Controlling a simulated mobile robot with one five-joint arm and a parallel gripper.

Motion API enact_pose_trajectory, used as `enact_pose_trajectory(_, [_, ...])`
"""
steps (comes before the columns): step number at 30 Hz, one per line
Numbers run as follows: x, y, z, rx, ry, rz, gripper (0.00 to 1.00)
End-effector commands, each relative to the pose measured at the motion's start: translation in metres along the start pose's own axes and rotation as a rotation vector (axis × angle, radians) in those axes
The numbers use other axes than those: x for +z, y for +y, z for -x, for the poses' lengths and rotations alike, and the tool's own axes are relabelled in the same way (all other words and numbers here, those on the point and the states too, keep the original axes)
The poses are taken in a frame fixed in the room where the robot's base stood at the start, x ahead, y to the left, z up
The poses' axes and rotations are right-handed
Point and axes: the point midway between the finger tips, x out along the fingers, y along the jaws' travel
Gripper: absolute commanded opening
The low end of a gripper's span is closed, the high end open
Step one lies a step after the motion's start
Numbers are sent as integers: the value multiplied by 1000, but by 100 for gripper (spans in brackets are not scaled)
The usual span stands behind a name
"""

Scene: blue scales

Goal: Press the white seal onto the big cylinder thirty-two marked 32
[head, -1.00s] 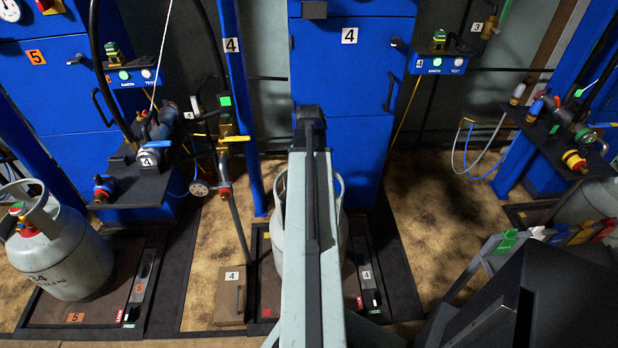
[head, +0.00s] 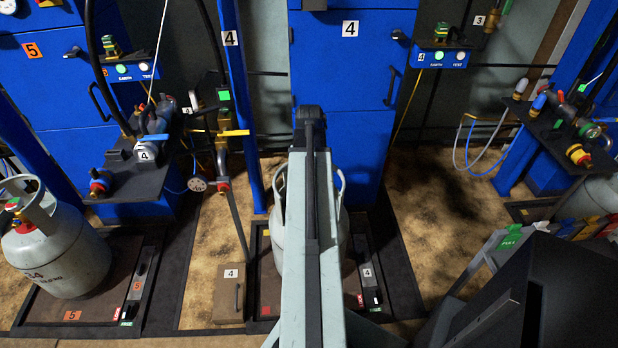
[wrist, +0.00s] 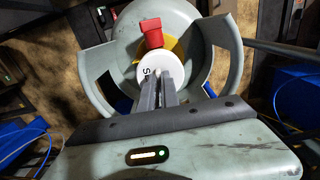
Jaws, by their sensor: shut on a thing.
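In the wrist view my gripper (wrist: 160,88) is shut on the white seal (wrist: 127,74), a round white disc with a dark letter on it. The seal is seen over the top of a grey cylinder (wrist: 226,65), inside its open collar, just in front of a red valve part (wrist: 151,32) and a yellow piece (wrist: 175,49). I cannot tell whether the seal touches the valve. In the head view this cylinder (head: 341,222) stands on the scale marked 4, mostly hidden behind my arm. Its number is not visible. The gripper and seal are hidden there.
Another grey cylinder (head: 65,265), marked 34, stands on the scale marked 5 at the left. A blue cabinet (head: 345,110) marked 4 rises behind my arm. A black shelf with fittings (head: 150,180) is left of it. A holder with coloured tags (head: 510,240) is at the right.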

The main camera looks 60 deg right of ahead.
Motion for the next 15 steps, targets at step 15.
enact_pose_trajectory(15, [0, 0, -9, 0, 0, 0, 31])
